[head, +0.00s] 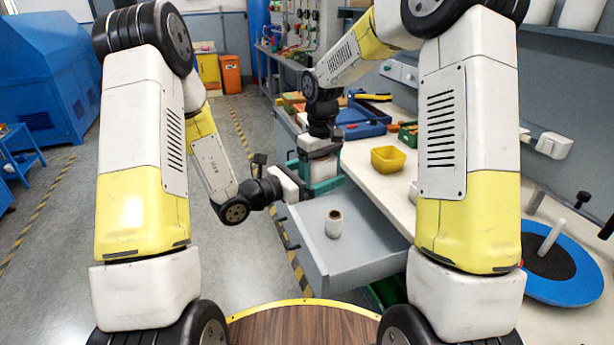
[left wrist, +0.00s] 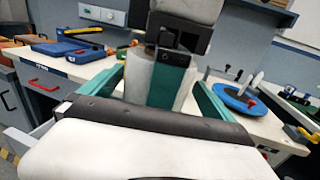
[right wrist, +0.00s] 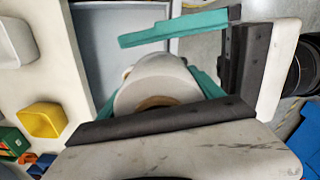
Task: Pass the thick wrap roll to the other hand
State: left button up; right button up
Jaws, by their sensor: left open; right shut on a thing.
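The thick wrap roll, white with a brown core, shows in the right wrist view (right wrist: 155,88) between my right gripper's teal fingers. My right gripper (head: 319,164) is shut on it and holds it above the open drawer. In the left wrist view the roll (left wrist: 138,78) is partly covered by a teal finger of my right gripper. My left gripper (head: 312,183) comes from the left at the same place. It is open, its teal fingers on either side of the roll; I cannot tell whether they touch it. In the head view the grippers largely hide the roll.
A smaller roll (head: 334,226) stands in the open grey drawer (head: 372,246) below the grippers. A yellow bin (head: 388,160) and a blue toolbox (head: 362,128) are on the bench. A blue round base with posts (head: 560,270) stands at the bench's right.

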pick_arm(q)
jog(key=shift+w+d, duration=0.2)
jog(key=shift+d, duration=0.1)
